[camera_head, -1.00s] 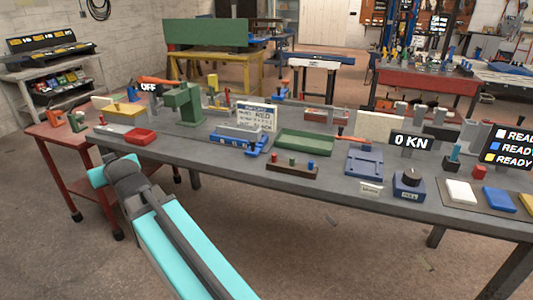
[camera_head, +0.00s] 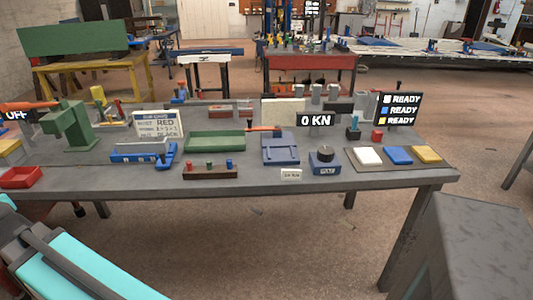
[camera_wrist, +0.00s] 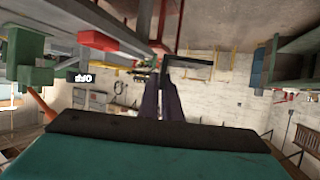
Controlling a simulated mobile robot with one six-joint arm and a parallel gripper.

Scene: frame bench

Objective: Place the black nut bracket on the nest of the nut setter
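The green C-shaped machine (camera_head: 72,128) at the bench's left end may be the nut setter; its nest is not clear. A low dark block (camera_head: 338,107) stands at the back of the bench; I cannot tell whether it is the black nut bracket. In the wrist view, which is upside down, my gripper (camera_wrist: 162,88) shows as two dark fingers close together. A dark angular frame shape (camera_wrist: 190,62) shows just beyond their tips; I cannot tell whether it is held. In the head view my arm is at lower left and its gripper is out of frame.
The grey bench (camera_head: 330,185) carries a red tray (camera_head: 20,177), a green tray (camera_head: 215,142), a blue plate fixture (camera_head: 280,149), a black-knobbed box (camera_head: 324,161) and a mat with white, blue and yellow blocks. A sign (camera_head: 157,124) stands behind.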

